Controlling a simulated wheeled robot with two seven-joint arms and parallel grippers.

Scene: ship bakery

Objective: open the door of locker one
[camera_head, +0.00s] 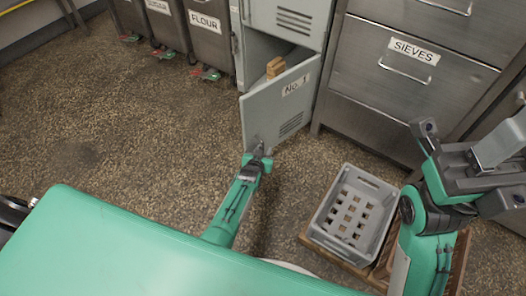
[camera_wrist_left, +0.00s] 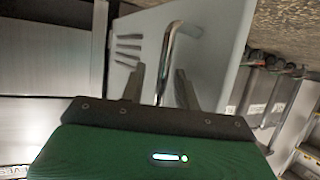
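The grey door of locker one (camera_head: 275,108), labelled "No. 1", stands swung outward from the locker, with a gap above it into the compartment. Its silver bar handle (camera_wrist_left: 168,55) shows in the left wrist view on the pale door front. My left gripper (camera_head: 257,150) is at the handle in the head view. In the left wrist view its two dark fingers (camera_wrist_left: 160,85) stand apart, with the handle bar between them.
A brown item (camera_head: 275,67) shows inside the compartment. Another closed locker door (camera_head: 290,20) is above. A steel drawer unit labelled "SIEVES" (camera_head: 405,70) stands right. Flour bins (camera_head: 208,40) stand left. Floor left of the door is clear.

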